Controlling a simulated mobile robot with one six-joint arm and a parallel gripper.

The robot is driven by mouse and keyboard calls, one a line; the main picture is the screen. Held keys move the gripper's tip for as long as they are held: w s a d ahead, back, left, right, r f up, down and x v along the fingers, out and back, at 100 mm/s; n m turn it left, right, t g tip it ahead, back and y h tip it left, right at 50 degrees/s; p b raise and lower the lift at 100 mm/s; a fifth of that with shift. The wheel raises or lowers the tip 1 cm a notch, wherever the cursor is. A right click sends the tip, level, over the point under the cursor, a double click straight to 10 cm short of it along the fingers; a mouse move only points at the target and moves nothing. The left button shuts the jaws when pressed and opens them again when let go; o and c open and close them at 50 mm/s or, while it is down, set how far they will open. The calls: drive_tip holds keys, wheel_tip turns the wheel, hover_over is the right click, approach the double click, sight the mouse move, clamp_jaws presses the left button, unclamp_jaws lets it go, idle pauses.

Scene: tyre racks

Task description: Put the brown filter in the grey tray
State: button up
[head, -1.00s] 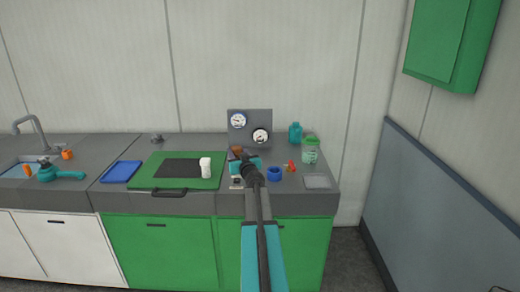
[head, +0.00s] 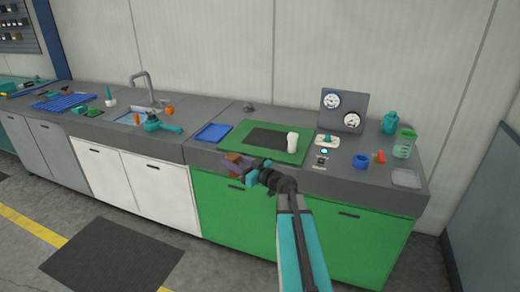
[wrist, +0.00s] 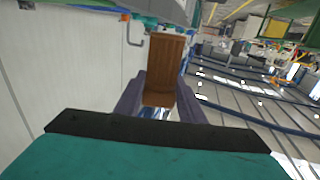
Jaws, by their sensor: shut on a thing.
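A shallow light-grey tray (head: 405,178) lies at the right end of the counter in the head view, well to the right of my gripper. It looks empty.
A green mat (head: 235,150) with a dark pad and a white bottle (head: 292,142) lies on the counter. A blue tray (head: 213,132) is left of it. A blue ring (head: 360,161), red part (head: 379,157) and green-lidded jar (head: 404,143) stand near the grey tray.

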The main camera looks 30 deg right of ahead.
drive_tip(key=s+a+f+n+g+y, duration=0.2)
drive_tip(key=s+a+n+g+y, duration=0.1)
drive_tip(key=a, duration=0.9)
drive_tip(key=s+a+f+n+g+y, duration=0.2)
drive_tip(key=s+a+y, duration=0.4)
drive_tip(key=a, duration=0.7)
drive_tip(key=n+g, duration=0.1)
drive_tip(key=n, duration=0.1)
drive_tip(key=shift+s+a+f+n+g+y, duration=0.2)
drive_tip(key=shift+a+n+g+y, duration=0.1)
drive_tip(key=shift+g, duration=0.1)
